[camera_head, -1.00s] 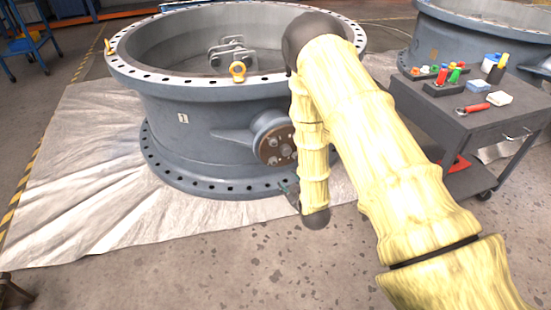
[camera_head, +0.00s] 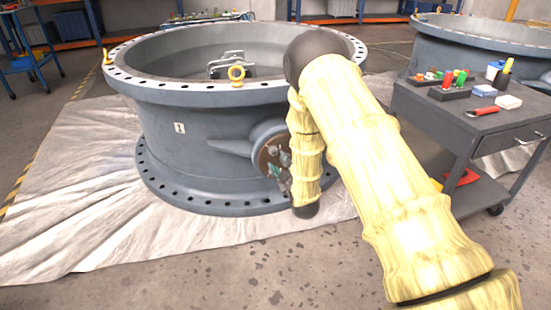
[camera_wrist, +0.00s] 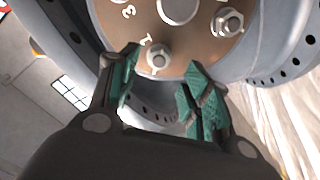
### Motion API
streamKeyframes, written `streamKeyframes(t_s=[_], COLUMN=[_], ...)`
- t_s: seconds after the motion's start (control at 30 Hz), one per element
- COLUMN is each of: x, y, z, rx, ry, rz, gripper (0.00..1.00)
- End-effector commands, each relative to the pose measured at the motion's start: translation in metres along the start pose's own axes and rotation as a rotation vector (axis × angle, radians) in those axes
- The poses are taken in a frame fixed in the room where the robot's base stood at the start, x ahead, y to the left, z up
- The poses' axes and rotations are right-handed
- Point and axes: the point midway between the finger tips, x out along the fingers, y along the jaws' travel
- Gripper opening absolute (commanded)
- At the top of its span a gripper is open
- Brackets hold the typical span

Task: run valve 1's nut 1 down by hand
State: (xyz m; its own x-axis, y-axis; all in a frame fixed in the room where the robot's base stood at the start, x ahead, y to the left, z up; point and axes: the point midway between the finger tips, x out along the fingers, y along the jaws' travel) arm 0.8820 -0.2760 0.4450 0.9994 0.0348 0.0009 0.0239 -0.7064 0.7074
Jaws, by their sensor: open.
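Valve 1 (camera_head: 179,160) is a big grey ring body with a "1" tag on its side. Its brown round plate (camera_head: 268,150) faces me, partly hidden by my arm. In the wrist view, nut 1 (camera_wrist: 159,59) sits on its stud at the plate's lower edge, beside a stamped "1". My gripper (camera_wrist: 163,68) is open, with its green-padded fingers on either side of nut 1 in the picture. I cannot tell whether they touch it. In the head view my gripper (camera_head: 283,172) is at the plate, partly behind my forearm.
Another nut (camera_wrist: 228,22) is on the plate, up and right of nut 1. A grey cart (camera_head: 465,122) with a red-handled tool (camera_head: 487,110) and small parts stands at right. A second valve (camera_head: 480,45) is behind it. White sheeting (camera_head: 90,215) covers the floor around valve 1.

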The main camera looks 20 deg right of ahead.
Motion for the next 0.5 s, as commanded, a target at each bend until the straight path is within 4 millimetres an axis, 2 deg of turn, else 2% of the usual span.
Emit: streamKeyframes(t_s=[0.23, 0.5], x=[0.039, 0.060], y=[-0.001, -0.001], z=[0.001, 0.001], rx=[0.001, 0.001], ry=[0.002, -0.001], rz=[0.002, 0.000], gripper=[0.48, 0.48])
